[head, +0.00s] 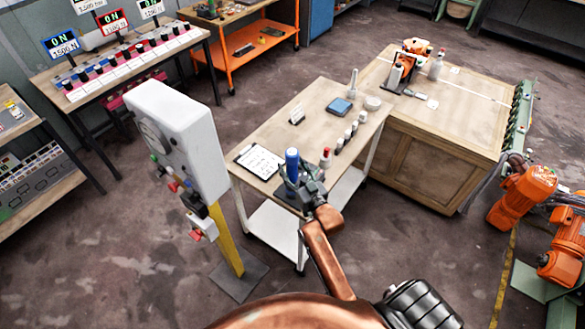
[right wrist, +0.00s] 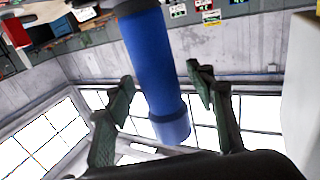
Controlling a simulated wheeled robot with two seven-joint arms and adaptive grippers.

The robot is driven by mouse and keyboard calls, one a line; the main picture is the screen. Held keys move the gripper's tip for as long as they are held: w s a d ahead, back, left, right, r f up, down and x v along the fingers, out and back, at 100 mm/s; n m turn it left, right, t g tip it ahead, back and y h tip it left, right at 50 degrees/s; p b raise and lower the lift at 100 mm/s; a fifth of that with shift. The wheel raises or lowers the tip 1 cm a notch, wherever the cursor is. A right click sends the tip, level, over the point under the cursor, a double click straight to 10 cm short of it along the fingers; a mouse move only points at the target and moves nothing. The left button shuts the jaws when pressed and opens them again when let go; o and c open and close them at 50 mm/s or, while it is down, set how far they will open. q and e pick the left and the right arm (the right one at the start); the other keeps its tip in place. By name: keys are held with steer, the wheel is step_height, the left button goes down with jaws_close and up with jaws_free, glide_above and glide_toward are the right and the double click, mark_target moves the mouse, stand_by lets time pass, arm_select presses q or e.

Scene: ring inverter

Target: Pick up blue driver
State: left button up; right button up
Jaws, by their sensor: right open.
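The blue driver (head: 292,164) stands upright near the front corner of the small work table. In the right wrist view its blue body (right wrist: 150,65) shows large, with a dark collar at the top of the picture. My right gripper (head: 298,182) is at the driver, in front of it in the head view, and hides its lower part. In the right wrist view the right gripper's fingers (right wrist: 161,80) are open, one on each side of the driver, with gaps visible. My left gripper is not in view.
The table (head: 262,131) also holds a clipboard (head: 260,161), a red-topped bottle (head: 325,159), several small bottles and a blue box (head: 340,106). A white control box (head: 178,139) on a yellow post stands left of the table. A wooden bench (head: 440,105) adjoins behind right.

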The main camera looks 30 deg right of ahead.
steer(key=shift+w, duration=0.4)
jaws_close()
steer(key=shift+r, duration=0.15)
stand_by(0.4)
